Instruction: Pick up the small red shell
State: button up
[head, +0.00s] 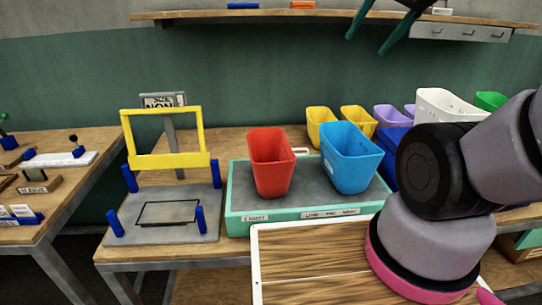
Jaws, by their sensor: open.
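The small red shell appears to be the red, open-topped tapered bin (272,165). It stands upright on the left part of a green-edged tray (292,222) with a grey surface. A larger blue bin (351,160) stands to its right on the same tray, with a small gap between them. My gripper (366,45) shows at the top edge, with two dark green fingers spread apart and nothing between them. It is high above the tray, up and to the right of the red shell, in front of the wall shelf. Its base is cut off by the frame.
A press stand with a yellow frame (166,161) stands left of the tray. Yellow bins (357,121), purple bins (391,115) and a white bin (450,105) stand behind. A wood-grained board (310,265) is in front. My arm covers the right side.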

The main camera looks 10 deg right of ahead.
aim_at(273, 159)
jog(key=j+z, duration=0.1)
jog(key=j, duration=0.3)
jog(key=k+j, duration=0.15)
jog(key=j, duration=0.25)
jog(key=k+j+z, duration=0.15)
jog(key=j, duration=0.25)
jog(key=j+z, duration=0.1)
jog(key=j, duration=0.3)
jog(key=k+j, duration=0.15)
jog(key=j, duration=0.25)
jog(key=k+j+z, duration=0.15)
jog(key=j, duration=0.2)
jog(key=k+j+z, duration=0.1)
jog(key=j, duration=0.3)
jog(key=k+j, duration=0.15)
jog(key=j, duration=0.2)
jog(key=z, duration=0.05)
